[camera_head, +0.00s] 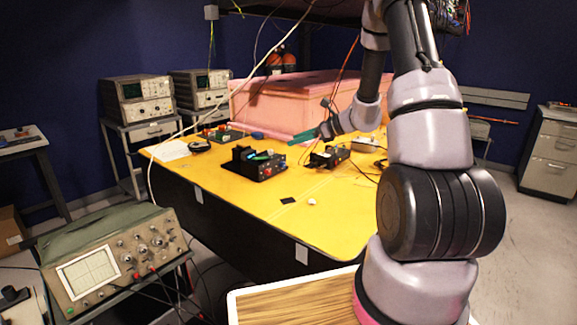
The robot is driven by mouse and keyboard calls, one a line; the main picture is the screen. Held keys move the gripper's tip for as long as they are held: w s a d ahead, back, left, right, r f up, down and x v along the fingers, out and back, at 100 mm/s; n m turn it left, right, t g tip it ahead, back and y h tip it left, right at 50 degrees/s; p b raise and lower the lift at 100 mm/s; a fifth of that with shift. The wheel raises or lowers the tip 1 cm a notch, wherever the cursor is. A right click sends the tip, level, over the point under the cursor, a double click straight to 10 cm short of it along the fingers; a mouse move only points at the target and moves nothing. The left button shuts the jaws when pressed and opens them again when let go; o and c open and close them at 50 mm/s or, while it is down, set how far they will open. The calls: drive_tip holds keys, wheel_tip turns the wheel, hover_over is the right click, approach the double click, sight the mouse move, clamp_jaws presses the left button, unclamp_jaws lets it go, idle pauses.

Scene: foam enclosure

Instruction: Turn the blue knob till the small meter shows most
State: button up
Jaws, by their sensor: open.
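A black box device (257,166) stands on the yellow table, left of centre. My gripper (304,136), with teal fingers, is held above the table, up and to the right of the black box. It appears apart from the box and the knob, with nothing seen between its fingers. It is open.
A second black device (328,158) with cables stands right of the box, and another (222,134) farther back. A pink foam block (285,105) rises behind. An oscilloscope (110,260) stands at the front left. The table's front part is mostly clear.

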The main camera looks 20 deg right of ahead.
sight(285, 165)
drive_tip(key=w+d+f+m+t, duration=0.1)
drive_tip(key=d+f+m, duration=0.1)
drive_tip(key=f, duration=0.1)
drive_tip(key=w+d+f+m+h, duration=0.1)
drive_tip(key=d+f, duration=0.1)
drive_tip(key=f, duration=0.2)
drive_tip(key=w+d+f+m+t, duration=0.1)
drive_tip(key=w+d+f+m, duration=0.1)
drive_tip(key=f, duration=0.1)
drive_tip(key=shift+f+m+t+h, duration=0.15)
drive_tip(key=shift+m+t+h, duration=0.15)
drive_tip(key=x, duration=1)
drive_tip(key=shift+w+a+f, duration=0.2)
drive_tip(key=shift+w, duration=0.1)
drive_tip(key=shift+c, duration=0.3)
clamp_jaws()
